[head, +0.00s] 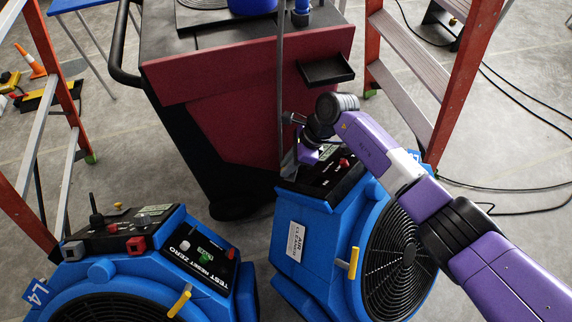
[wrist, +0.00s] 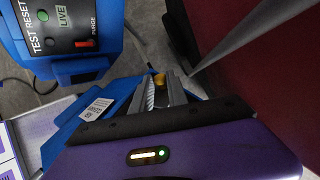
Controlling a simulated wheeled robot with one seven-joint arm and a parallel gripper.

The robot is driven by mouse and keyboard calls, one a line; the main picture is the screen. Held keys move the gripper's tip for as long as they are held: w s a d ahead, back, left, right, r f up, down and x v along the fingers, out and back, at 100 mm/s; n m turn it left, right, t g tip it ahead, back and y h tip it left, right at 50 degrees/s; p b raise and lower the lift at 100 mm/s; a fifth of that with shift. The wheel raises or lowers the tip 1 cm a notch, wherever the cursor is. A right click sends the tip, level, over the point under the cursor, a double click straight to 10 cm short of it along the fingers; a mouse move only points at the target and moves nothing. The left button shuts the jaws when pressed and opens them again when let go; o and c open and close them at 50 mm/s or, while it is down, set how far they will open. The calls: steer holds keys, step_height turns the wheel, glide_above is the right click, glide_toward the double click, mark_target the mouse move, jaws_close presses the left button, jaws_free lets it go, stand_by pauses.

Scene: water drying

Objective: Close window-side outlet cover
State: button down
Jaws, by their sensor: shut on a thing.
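Two blue blowers stand on the floor, the right one (head: 318,235) and the left one (head: 205,285). My gripper (head: 298,158) is low at the back left edge of the right blower's black top panel (head: 335,178). A pale ribbed strip (wrist: 149,97) shows beside the fingers. No outlet cover can be clearly made out; the fingers and my wrist hide much of that spot.
A dark red and black cart (head: 235,95) stands close behind the blowers, with a thin grey pole (head: 281,90) beside my gripper. Orange ladders stand at left (head: 42,65) and right (head: 465,80). Black cables (head: 500,185) lie on the floor at right.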

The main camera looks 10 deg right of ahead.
steer(key=m, duration=0.1)
steer(key=d+y, duration=0.1)
steer(key=m, duration=0.1)
steer(key=shift+w+d+f+m+y, duration=0.2)
steer(key=shift+w+f+m+y, duration=0.05)
steer(key=shift+f+m+y, duration=0.05)
steer(key=shift+d+f+m+y+b, duration=0.15)
steer(key=shift+d+m+y+b, duration=0.1)
steer(key=shift+m+y, duration=0.3)
steer(key=shift+d+f+m+y+b, duration=0.15)
steer(key=shift+d+m+y+b, duration=0.15)
steer(key=shift+m, duration=0.35)
steer(key=shift+w, duration=0.1)
steer(key=c, duration=1.3)
jaws_free()
steer(key=shift+p+v, duration=1)
steer(key=shift+v, duration=2.9)
